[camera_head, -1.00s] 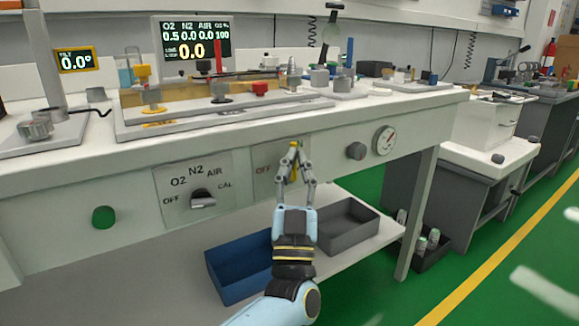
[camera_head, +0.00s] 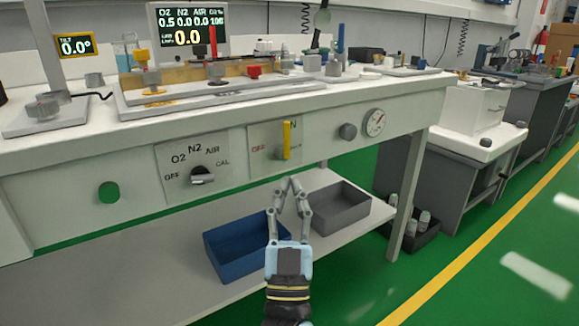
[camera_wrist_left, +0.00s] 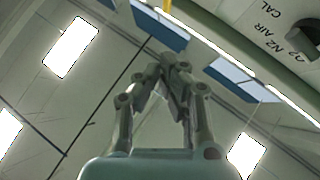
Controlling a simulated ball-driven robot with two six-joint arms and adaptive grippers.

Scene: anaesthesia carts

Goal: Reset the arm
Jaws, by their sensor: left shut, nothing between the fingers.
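My left gripper (camera_head: 291,183) is shut and empty in the head view. It points up and away in front of the bench, below the yellow switch handle (camera_head: 287,140) and apart from it. The handle stands upright on its plate (camera_head: 262,137) on the bench's front panel. In the left wrist view the fingers (camera_wrist_left: 175,62) meet at their tips with nothing between them, and a piece of the yellow handle (camera_wrist_left: 146,20) shows at the top edge. My right gripper is in neither view.
A selector knob (camera_head: 201,176) and a gauge (camera_head: 375,122) are on the front panel. A blue bin (camera_head: 240,250) and a grey bin (camera_head: 340,208) stand on the lower shelf (camera_head: 130,262). Green floor at the right is open.

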